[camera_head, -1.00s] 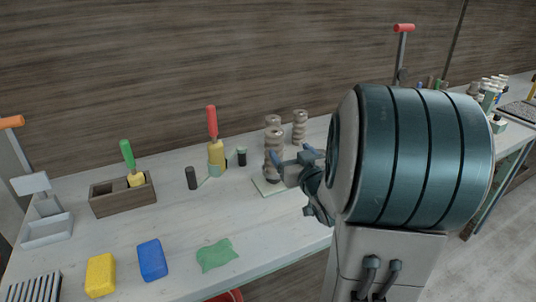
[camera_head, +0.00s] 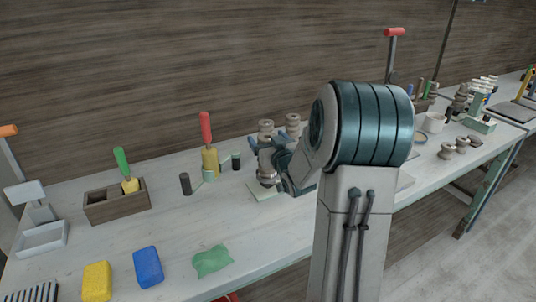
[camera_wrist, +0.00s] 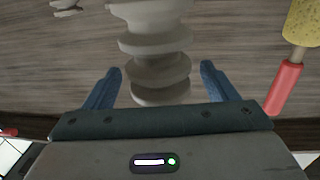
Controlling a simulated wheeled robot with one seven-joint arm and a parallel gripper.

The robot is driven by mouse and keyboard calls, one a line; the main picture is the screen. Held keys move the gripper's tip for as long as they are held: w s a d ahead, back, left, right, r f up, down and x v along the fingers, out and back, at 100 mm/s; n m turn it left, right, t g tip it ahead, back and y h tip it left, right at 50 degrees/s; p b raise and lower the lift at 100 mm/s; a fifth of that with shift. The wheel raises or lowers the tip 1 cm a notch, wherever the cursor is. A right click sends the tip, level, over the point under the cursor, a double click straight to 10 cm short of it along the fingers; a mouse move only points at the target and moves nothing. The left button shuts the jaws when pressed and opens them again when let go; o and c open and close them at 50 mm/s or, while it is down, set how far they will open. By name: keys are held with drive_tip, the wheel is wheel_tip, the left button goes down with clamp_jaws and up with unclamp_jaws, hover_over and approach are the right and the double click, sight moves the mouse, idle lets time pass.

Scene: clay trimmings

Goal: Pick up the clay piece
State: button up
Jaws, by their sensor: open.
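A grey-brown ribbed clay piece (camera_wrist: 158,50), like a stack of discs, stands between the two blue fingers of my gripper (camera_wrist: 161,70) in the wrist view. The fingers are open, one on each side, with a gap visible to each. Two similar ribbed pieces (camera_head: 265,127) (camera_head: 293,121) show just behind.
A yellow tool with a red handle (camera_head: 207,140) and dark cylinders (camera_head: 185,184) stand to the left.

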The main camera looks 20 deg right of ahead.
drive_tip(key=shift+w, duration=1.1)
clamp_jaws()
drive_tip(key=shift+r, duration=0.1)
drive_tip(key=shift+d+r, duration=0.1)
